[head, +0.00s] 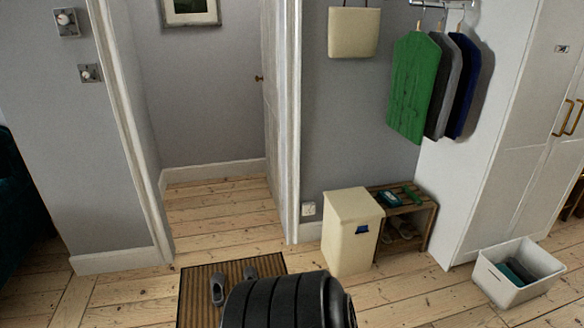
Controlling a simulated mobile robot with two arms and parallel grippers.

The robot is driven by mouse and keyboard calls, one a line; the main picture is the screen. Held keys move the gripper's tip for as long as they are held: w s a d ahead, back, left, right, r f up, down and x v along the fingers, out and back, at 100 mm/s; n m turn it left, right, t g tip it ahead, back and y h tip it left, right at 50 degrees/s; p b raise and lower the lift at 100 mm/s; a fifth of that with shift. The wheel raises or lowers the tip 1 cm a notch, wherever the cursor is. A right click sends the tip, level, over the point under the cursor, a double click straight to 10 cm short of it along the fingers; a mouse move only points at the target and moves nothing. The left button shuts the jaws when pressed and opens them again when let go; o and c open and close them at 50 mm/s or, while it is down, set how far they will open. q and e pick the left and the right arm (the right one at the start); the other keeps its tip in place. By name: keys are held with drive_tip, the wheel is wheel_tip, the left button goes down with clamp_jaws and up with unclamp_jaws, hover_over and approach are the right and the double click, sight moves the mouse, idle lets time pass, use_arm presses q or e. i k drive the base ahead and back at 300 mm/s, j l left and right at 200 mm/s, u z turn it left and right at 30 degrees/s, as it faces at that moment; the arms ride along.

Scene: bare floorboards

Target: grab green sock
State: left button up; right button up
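A small bright green item (413,196), possibly the green sock, lies on the slatted wooden bench (426,210) at the right of the middle. It is too small to tell its shape for sure. A dark teal item (390,199) with a pale patch lies beside it on the left. The white bin (490,278) on the floor at the lower right holds dark teal and dark folded items; no bright green shows in it. Neither of my grippers shows in the head view.
A cream box (350,235) stands left of the bench. Shoes (402,229) sit under the bench. Green, grey and blue garments (413,88) hang above. A doormat (200,290) with dark shoes lies before the doorway. Floorboards (400,295) before the bench are clear.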

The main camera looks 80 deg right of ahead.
sight(414, 198)
drive_tip(key=z, duration=3.65)
drive_tip(key=i+l+u, duration=0.1)
drive_tip(key=i, duration=0.45)
drive_tip(key=i+l+u, duration=0.1)
drive_tip(key=i, duration=0.4)
drive_tip(key=l, duration=0.1)
